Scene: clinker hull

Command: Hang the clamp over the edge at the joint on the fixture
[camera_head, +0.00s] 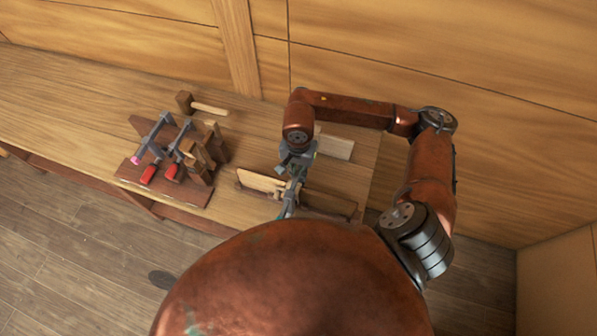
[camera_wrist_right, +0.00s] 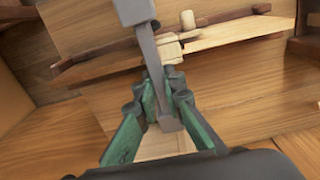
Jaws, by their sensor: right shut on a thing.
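My right gripper (camera_head: 292,190) is over the bench. In the right wrist view its green fingers (camera_wrist_right: 165,108) are shut on the grey metal bar of a clamp (camera_wrist_right: 152,68). A lighter grey block on the clamp (camera_wrist_right: 135,10) is at the top edge. The fixture, with a pale board (camera_wrist_right: 235,34) and dark wooden strips, lies behind the clamp. In the head view the fixture's pale board (camera_head: 262,182) is left of the gripper, with a dark strip at right. Whether the clamp touches the fixture I cannot tell. My left gripper is not in view.
A wooden rack (camera_head: 167,192) at left holds clamps with red handles (camera_head: 148,174). A mallet (camera_head: 208,108) lies behind it. A pale block (camera_head: 335,147) lies behind the fixture. The bench (camera_head: 70,110) is clear at far left; a wooden wall stands behind.

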